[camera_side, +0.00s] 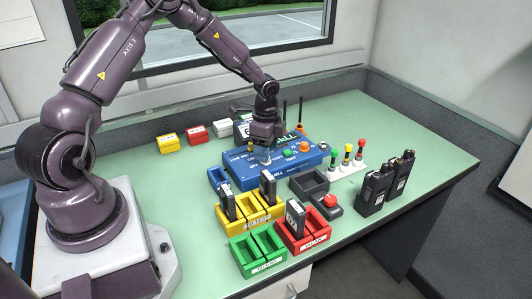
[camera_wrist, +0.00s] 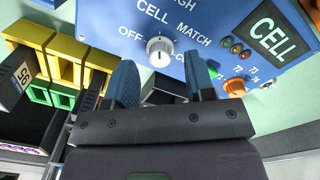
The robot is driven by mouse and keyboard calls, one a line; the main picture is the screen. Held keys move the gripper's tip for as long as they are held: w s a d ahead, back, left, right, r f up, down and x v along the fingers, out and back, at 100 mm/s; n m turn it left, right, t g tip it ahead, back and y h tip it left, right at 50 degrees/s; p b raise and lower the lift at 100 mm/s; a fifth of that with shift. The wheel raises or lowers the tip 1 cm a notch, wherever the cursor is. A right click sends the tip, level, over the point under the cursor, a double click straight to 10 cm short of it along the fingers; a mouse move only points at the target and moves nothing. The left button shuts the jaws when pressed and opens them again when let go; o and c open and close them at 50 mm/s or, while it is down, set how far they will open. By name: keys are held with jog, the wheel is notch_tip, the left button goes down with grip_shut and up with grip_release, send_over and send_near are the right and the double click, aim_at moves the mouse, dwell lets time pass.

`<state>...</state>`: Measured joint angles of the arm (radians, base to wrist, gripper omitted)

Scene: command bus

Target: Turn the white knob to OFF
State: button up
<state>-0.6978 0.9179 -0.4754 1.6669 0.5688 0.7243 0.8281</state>
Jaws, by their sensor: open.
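The white knob (camera_wrist: 160,50) sits on the face of the blue panel box (camera_wrist: 230,15), with OFF lettered to its left and CELL and MATCH above it. I cannot surely tell which mark its pointer faces. My gripper (camera_wrist: 162,78) is open and empty, its two blue-padded fingers apart on either side of the line to the knob; the knob shows beyond the gap. In the side view my gripper (camera_side: 266,156) hangs low over the blue box (camera_side: 250,176), and its arm hides the knob there.
An orange knob (camera_wrist: 235,87) and small lamps are right of the white knob. Yellow bins (camera_side: 262,210), green bins (camera_side: 258,250) and red bins (camera_side: 309,238) stand in front. A red button (camera_side: 330,200) and black radios (camera_side: 374,188) stand right. The table's right end is clear.

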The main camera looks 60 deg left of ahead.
jog(key=shift+f, duration=0.85)
jog(key=shift+c, duration=0.5)
grip_shut()
jog(key=shift+n, duration=0.3)
jog(key=n, duration=1.1)
jog(key=shift+n, duration=0.3)
